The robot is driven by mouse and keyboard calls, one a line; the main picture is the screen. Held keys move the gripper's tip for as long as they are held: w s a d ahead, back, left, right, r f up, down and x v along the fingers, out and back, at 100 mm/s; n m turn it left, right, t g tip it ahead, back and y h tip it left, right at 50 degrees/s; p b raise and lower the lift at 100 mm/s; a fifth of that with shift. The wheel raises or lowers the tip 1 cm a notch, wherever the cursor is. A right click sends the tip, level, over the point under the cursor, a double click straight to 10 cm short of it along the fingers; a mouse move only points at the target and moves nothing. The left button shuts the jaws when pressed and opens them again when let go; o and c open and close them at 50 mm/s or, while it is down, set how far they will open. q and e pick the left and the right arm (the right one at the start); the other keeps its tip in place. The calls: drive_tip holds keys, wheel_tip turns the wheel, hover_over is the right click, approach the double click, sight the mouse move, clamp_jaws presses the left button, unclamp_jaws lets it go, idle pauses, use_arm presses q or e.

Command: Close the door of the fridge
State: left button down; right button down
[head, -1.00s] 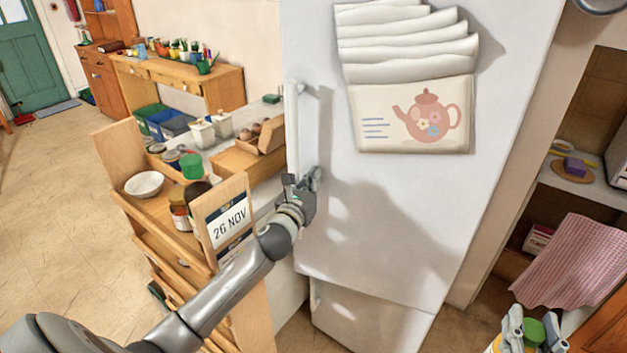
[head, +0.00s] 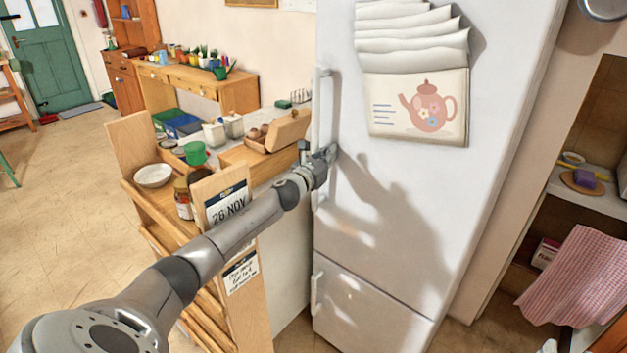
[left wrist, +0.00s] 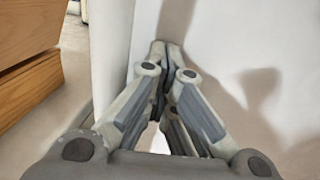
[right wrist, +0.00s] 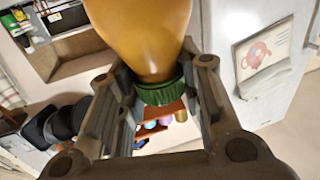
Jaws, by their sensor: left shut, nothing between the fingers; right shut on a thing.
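The tall white fridge's upper door (head: 410,200) looks flush with the lower door (head: 365,310), and I see no gap between door and body. Its long white handle (head: 322,95) is on the left edge. My right gripper (right wrist: 165,85) is shut around an amber bottle (right wrist: 140,30) with a green cap, away from the door.
A wooden shelf rack (head: 165,205) with a bowl and jars stands left of the fridge, close under my left arm. A teapot-printed paper holder (head: 417,108) hangs on the door. A pink checked cloth (head: 568,275) hangs at right. Floor at left is open.

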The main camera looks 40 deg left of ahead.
drive_tip(key=shift+d, duration=0.45)
drive_tip(key=shift+a, duration=0.2)
drive_tip(key=shift+w, duration=0.15)
drive_tip(key=shift+w+d+f, duration=0.2)
drive_tip(key=shift+w, duration=0.25)
use_arm(q)
drive_tip(key=s+d, duration=0.1)
drive_tip(key=s, duration=1.1)
drive_tip(key=shift+d, duration=0.4)
use_arm(e)
drive_tip(key=shift+s+a+r, duration=0.1)
drive_tip(key=shift+s, duration=0.1)
use_arm(q)
drive_tip(key=shift+w+d+f, duration=0.1)
